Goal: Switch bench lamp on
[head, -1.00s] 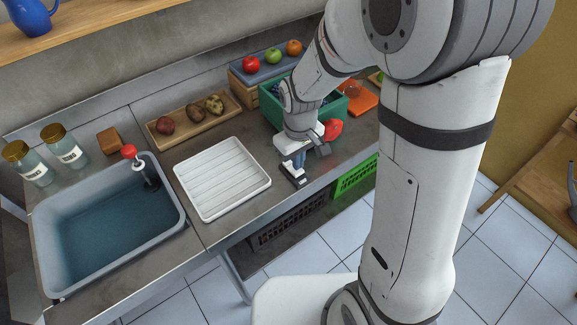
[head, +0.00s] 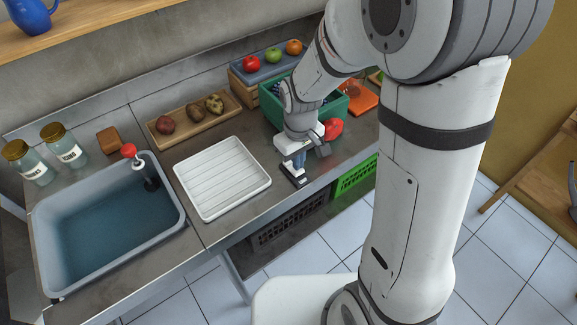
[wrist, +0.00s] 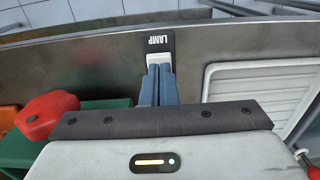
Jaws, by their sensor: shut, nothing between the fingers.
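The lamp switch is a small black plate (wrist: 147,46) with the white word LAMP and a white rocker (wrist: 159,59). In the head view the black plate (head: 289,173) lies on the worktop near its front edge. My gripper (wrist: 159,70) is shut and empty, its blue fingers pointing at the rocker. The fingertips overlap the rocker's near edge in the wrist view and seem to touch or nearly touch it. How far the rocker is pressed is hidden. In the head view my gripper (head: 298,165) is low over the plate. The lamp itself cannot be made out.
A white ribbed tray (head: 222,178) lies left of my gripper, beside a sink basin (head: 108,225). A green crate (head: 270,108) and a red pepper-like item (head: 333,128) stand close behind and right. The worktop's front edge is close.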

